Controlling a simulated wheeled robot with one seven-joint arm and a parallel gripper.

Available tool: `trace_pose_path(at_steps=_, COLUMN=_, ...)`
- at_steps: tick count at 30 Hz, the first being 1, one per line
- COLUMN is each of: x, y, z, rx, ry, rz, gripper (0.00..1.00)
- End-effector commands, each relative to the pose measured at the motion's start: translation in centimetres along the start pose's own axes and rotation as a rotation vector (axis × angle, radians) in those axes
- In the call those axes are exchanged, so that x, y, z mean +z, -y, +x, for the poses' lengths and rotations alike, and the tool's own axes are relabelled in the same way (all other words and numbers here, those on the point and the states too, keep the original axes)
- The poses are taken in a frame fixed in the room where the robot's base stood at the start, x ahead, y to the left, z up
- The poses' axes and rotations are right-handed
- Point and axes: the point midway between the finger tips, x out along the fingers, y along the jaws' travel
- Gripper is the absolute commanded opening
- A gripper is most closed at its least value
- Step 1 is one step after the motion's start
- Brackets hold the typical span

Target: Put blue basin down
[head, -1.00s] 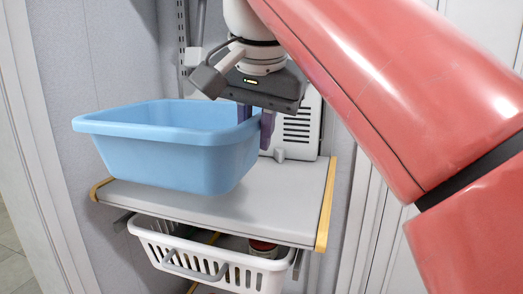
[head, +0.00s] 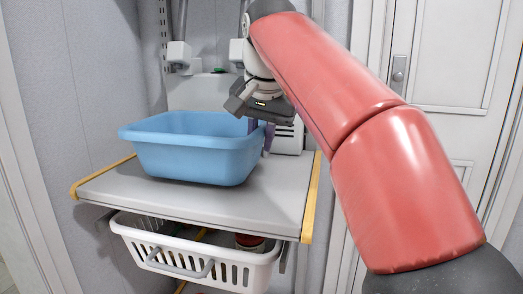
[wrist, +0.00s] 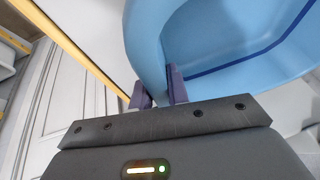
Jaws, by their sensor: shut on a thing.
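The blue basin (head: 196,159) is an open, empty-looking tub over the grey shelf (head: 130,190) in the head view. It looks close to level. I cannot tell whether its bottom touches the shelf. My gripper (head: 259,136) is shut on the basin's right rim, with one finger inside the wall and one outside. In the wrist view the basin (wrist: 225,40) fills the upper right, and the two purple fingers of my gripper (wrist: 160,92) pinch its rim.
A white machine (head: 288,138) stands behind the basin on the shelf. The shelf has yellow edges (head: 312,195), and its front left is bare. A white basket (head: 200,262) with a jar hangs below. A door (head: 450,90) is at the right.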

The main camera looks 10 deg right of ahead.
Motion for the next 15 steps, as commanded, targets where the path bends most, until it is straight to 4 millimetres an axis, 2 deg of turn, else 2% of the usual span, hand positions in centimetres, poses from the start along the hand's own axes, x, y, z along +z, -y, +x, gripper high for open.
trace_pose_path(at_steps=1, x=0.40, y=-0.22, z=0.87, rx=0.000, ry=-0.001, rz=0.001, gripper=0.00)
trace_pose_path(at_steps=3, x=0.15, y=-0.28, z=1.24, rx=-0.001, ry=-0.001, rz=0.002, gripper=0.00)
trace_pose_path(at_steps=14, x=0.20, y=-0.28, z=1.47, rx=-0.001, ry=-0.002, rz=0.001, gripper=0.00)
trace_pose_path(at_steps=15, x=0.18, y=-0.27, z=1.45, rx=-0.001, ry=-0.001, rz=0.001, gripper=0.21)
